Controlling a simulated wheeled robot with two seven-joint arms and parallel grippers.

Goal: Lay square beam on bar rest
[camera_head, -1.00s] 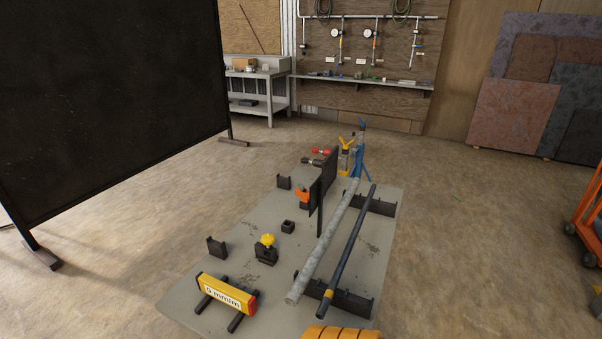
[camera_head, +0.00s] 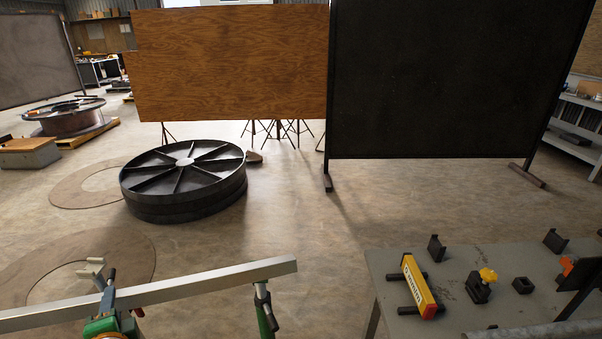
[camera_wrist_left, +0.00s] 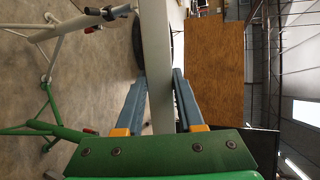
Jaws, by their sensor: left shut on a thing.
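The square beam (camera_head: 215,283), long and pale silver, crosses the lower left of the head view and ends at the right near the work table. My left gripper (camera_head: 107,300), with blue-grey fingers and a green palm, is shut on the beam. In the left wrist view, the beam (camera_wrist_left: 157,60) runs between the two fingers (camera_wrist_left: 158,85). A green post with a dark top (camera_head: 265,308) stands at the beam's right part; I cannot tell whether they touch. A pale pronged top (camera_head: 93,267) shows behind the beam near the gripper. Which belongs to the bar rest is unclear. My right gripper is out of view.
A grey work table (camera_head: 455,262) with a yellow level (camera_head: 418,287) and small dark fixtures is at the lower right. A large dark spoked reel (camera_head: 185,180) lies on the floor beyond the beam. A wooden panel (camera_head: 230,65) and a black screen (camera_head: 450,80) stand behind.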

